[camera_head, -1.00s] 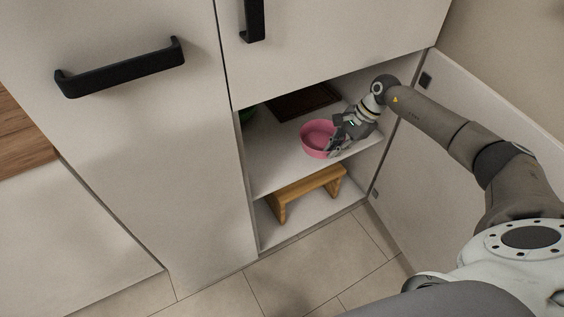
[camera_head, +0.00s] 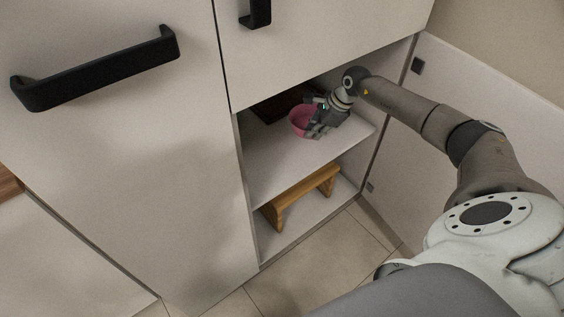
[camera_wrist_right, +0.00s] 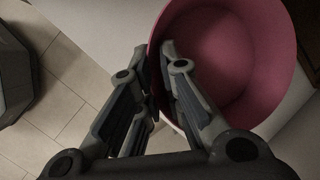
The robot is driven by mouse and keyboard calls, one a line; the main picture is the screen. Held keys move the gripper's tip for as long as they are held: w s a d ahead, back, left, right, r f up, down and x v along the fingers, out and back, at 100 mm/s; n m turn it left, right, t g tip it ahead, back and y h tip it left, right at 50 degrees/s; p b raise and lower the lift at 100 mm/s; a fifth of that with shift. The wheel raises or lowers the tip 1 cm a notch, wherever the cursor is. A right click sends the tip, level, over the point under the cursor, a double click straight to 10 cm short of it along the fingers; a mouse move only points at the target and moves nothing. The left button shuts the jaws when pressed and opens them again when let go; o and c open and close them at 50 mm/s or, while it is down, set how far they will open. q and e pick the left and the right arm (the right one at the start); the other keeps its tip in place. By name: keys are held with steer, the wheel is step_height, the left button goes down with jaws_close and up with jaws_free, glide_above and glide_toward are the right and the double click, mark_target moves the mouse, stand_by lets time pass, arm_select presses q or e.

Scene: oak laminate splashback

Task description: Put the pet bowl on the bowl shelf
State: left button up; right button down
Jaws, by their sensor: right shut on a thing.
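The pink pet bowl (camera_head: 299,121) is inside the open cabinet, at the upper shelf (camera_head: 283,165). My right gripper (camera_head: 316,130) is shut on the bowl's near right side. In the right wrist view, the bowl (camera_wrist_right: 235,60) is upright and looks empty, and the fingers of my right gripper (camera_wrist_right: 160,85) pinch its wall, one inside and one outside. Whether the bowl's base touches the shelf cannot be told. My left gripper is not in view.
A dark flat item (camera_head: 275,106) lies at the back of the upper shelf. A wooden step stool (camera_head: 300,196) stands in the lower compartment. The cabinet door (camera_head: 475,100) stands open at the right. The front part of the upper shelf is clear.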

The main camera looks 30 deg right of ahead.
steer(key=a+f, duration=0.1)
steer(key=a, duration=0.6)
steer(key=s+a+f, duration=0.1)
steer(key=a, duration=0.3)
steer(key=shift+a+f, duration=0.3)
steer(key=shift+a, duration=0.05)
steer(key=shift+f, duration=0.5)
step_height(320, 180, down, 4)
steer(key=shift+a+r, duration=0.15)
steer(key=shift+r, duration=0.1)
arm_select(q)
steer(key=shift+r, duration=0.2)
arm_select(e)
steer(key=c, duration=1.9)
jaws_free()
steer(key=shift+c, duration=0.2)
steer(key=o, duration=0.3)
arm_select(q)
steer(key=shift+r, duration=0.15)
arm_select(e)
steer(key=shift+o, duration=0.2)
